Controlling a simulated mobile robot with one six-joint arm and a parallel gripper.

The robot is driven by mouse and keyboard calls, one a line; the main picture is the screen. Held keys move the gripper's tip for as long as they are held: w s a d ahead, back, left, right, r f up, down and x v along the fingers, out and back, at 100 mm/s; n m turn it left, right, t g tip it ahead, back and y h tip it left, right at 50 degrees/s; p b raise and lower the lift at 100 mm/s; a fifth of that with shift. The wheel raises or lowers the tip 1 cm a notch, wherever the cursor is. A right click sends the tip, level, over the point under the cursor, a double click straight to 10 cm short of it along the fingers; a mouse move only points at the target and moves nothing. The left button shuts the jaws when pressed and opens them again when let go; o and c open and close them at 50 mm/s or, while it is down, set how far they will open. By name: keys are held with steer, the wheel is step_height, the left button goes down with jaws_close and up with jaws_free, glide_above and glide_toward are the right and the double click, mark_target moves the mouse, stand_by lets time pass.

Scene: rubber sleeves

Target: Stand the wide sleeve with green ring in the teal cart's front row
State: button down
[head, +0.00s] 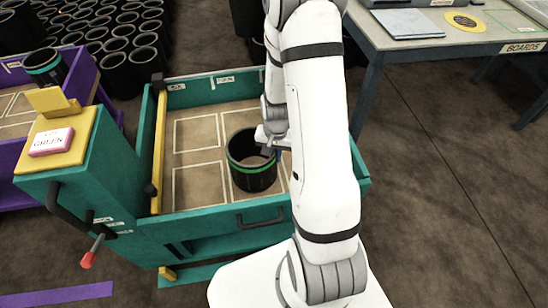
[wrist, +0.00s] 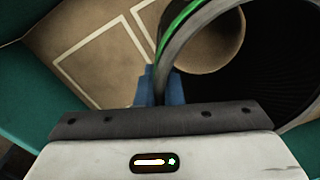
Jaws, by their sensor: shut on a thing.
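The wide black sleeve with a green ring (head: 252,172) is upright in the teal cart (head: 222,222), over the front part of its marked floor. I cannot tell whether its base touches the floor. My gripper (head: 268,143) is shut on the sleeve's wall at its right rim. In the wrist view the blue fingers (wrist: 160,88) pinch the wall of the sleeve (wrist: 192,25), one on each side. The cart floor shows through the sleeve's open bore. My arm hides the right part of the cart.
White outlines mark squares on the cart floor; the left squares (head: 197,136) are empty. A yellow bar (head: 159,150) runs along the cart's left side. A purple cart (head: 82,75) with another sleeve stands left. A table (head: 400,47) stands at the back right.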

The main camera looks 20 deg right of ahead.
steer(key=shift+f, duration=0.8)
steer(key=c, duration=1.6)
jaws_free()
steer(key=shift+o, duration=0.2)
step_height(320, 180, up, 12)
steer(key=shift+r+p, duration=0.25)
steer(key=shift+p, duration=0.65)
steer(key=s+a+r+n+t, duration=0.1)
steer(key=s+a+r+n, duration=0.2)
steer(key=s+r, duration=0.4)
steer(key=s+a+r+n+t, duration=0.1)
steer(key=s+a+r+n, duration=0.2)
steer(key=s+r, duration=0.3)
step_height(320, 180, up, 4)
steer(key=shift+s+a+f+n, duration=0.1)
steer(key=shift+s+a+n, duration=0.3)
steer(key=shift+a, duration=0.35)
